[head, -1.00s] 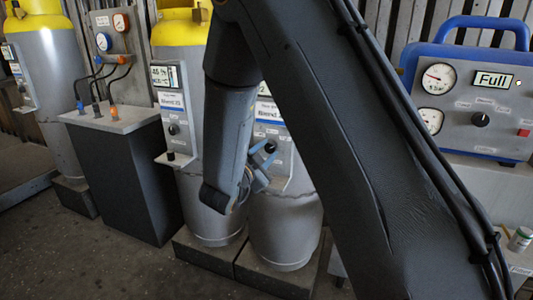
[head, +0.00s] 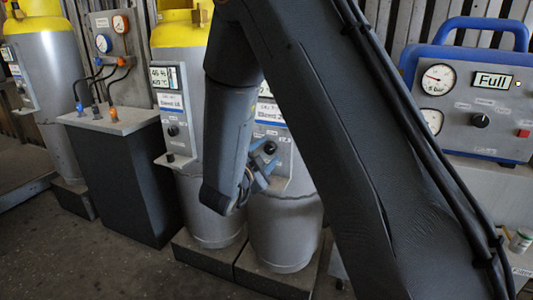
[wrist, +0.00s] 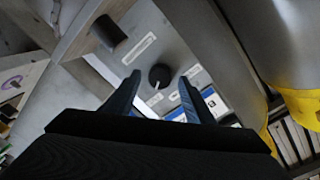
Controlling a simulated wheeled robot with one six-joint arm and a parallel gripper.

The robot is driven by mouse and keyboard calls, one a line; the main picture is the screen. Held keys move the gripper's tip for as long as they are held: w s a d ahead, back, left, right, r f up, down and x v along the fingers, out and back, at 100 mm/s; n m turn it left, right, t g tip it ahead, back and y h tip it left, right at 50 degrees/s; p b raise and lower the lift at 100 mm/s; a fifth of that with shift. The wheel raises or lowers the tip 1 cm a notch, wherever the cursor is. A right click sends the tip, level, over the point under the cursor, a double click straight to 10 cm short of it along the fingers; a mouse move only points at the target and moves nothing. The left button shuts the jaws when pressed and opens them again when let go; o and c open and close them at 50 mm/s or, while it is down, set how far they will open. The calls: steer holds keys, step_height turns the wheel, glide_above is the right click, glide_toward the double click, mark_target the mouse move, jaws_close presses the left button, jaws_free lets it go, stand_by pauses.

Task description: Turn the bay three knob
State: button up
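A round black knob (head: 270,148) is on the grey control panel of the right-hand cylinder (head: 284,225), which my arm partly covers. In the wrist view the same knob (wrist: 160,75) has a pale pointer mark and lies between the fingertips as seen from the wrist. My gripper (wrist: 159,84) is open, its two blue fingers apart and nothing held. In the head view my gripper (head: 262,166) is just below and in front of the knob. I cannot tell the remaining gap.
The middle cylinder (head: 200,95) has a similar panel with a knob (head: 173,131). Another cylinder (head: 55,90) stands at the far left, past a dark cabinet (head: 130,180) with hoses and gauges. A blue-framed gauge box (head: 470,100) reading "Full" stands at the right.

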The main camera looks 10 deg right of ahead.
steer(key=v, duration=0.7)
steer(key=shift+s+a, duration=0.25)
steer(key=shift+s, duration=0.1)
